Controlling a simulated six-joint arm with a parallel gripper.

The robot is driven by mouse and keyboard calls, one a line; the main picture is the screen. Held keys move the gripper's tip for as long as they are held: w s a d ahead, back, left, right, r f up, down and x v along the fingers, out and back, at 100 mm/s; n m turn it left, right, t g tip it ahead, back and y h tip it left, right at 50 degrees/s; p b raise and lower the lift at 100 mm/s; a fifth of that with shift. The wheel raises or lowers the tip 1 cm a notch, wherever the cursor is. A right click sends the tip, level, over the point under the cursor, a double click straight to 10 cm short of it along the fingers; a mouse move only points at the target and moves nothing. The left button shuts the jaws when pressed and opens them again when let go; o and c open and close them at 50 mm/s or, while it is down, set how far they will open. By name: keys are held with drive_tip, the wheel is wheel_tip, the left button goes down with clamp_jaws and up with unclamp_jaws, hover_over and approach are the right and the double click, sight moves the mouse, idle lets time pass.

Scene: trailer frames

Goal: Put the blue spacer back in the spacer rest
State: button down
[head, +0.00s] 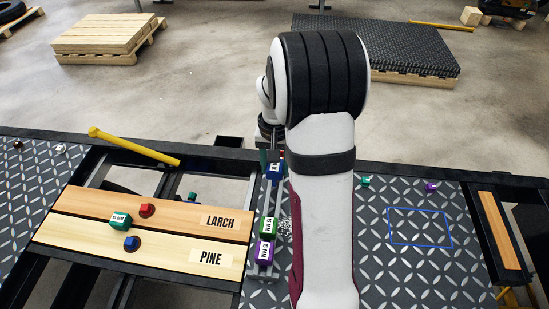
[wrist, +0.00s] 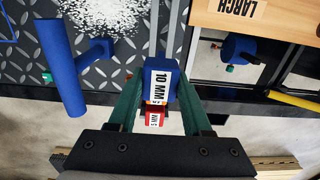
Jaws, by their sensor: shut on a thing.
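The blue spacer (wrist: 161,82), labelled 10 MM, sits between the green fingers of my gripper (wrist: 158,105), which is shut on it. In the head view the blue spacer (head: 275,170) is at the far end of the spacer rest (head: 254,270), a narrow grey rail. The rest also shows in the wrist view (wrist: 176,30). I cannot tell whether the spacer touches the rest. A red spacer (wrist: 154,119) shows just beyond the blue one. A green spacer (head: 268,227) and a purple spacer (head: 264,251) sit in the near part of the rest.
LARCH (head: 180,207) and PINE (head: 165,255) boards lie left, bearing another green spacer (head: 120,220), a red knob (head: 147,210) and a blue knob (head: 131,243). White granules (wrist: 105,14) and a blue cylinder (wrist: 63,65) are beside the rest. A yellow bar (head: 135,148) lies behind.

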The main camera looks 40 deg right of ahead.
sight(275, 181)
drive_tip(key=shift+f, duration=1.5)
drive_tip(key=shift+f, duration=1.95)
drive_tip(key=shift+c, duration=1.3)
unclamp_jaws()
wheel_tip(275, 181, up, 16)
drive_tip(key=shift+f, duration=0.1)
